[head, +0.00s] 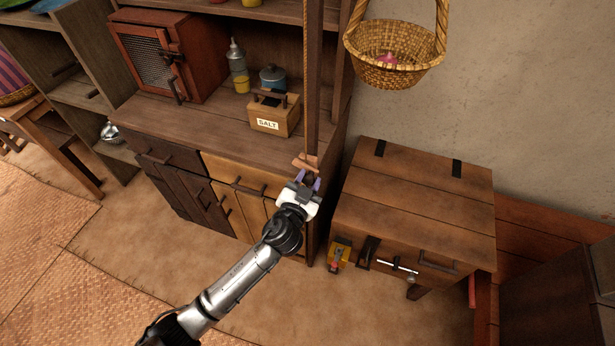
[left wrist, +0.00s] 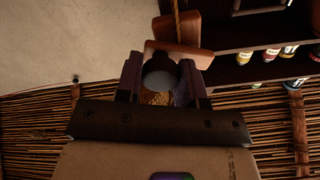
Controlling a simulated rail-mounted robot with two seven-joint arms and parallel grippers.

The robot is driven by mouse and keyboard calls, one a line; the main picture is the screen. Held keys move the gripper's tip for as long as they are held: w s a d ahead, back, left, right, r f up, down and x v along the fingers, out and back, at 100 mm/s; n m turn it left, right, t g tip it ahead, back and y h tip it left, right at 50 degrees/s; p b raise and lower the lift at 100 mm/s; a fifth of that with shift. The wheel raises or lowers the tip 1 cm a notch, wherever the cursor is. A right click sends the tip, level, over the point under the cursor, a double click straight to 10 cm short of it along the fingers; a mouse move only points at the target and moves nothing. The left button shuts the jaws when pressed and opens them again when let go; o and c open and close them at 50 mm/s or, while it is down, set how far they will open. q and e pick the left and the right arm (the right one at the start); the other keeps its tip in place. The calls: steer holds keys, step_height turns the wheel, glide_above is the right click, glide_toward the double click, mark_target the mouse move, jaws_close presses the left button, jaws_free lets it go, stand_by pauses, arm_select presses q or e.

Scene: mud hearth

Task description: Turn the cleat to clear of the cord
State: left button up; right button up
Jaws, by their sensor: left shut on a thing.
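The cleat (head: 307,162) is a small reddish-brown wooden piece at the lower end of a narrow upright wooden post (head: 313,90) at the cupboard's right front. A thin cord (head: 305,60) runs down along the post to the cleat. My left gripper (head: 306,178) comes up from below and is shut on the cleat. In the left wrist view the cleat (left wrist: 178,50) lies across the fingertips, with the cord (left wrist: 175,14) above it. Whether the cord still loops round the cleat is too small to tell. My right gripper is in neither view.
A wicker basket (head: 393,62) with a pink thing in it hangs at the upper right. A salt box (head: 274,114) stands on the cupboard top (head: 205,122). A wooden chest (head: 420,205) stands to the right of the gripper. The floor in front is clear.

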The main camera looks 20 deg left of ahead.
arm_select(q)
steer(key=m+p, duration=0.2)
steer(key=m, duration=0.3)
steer(key=shift+r+m, duration=0.1)
steer(key=shift+m, duration=0.2)
steer(key=m+p, duration=0.1)
steer(key=m, duration=0.2)
steer(key=shift+p, duration=0.3)
steer(key=shift+d+m+p, duration=0.1)
steer(key=shift+m+p, duration=0.3)
steer(key=shift+m, duration=1.2)
steer(key=shift+f, duration=0.2)
steer(key=o, duration=0.9)
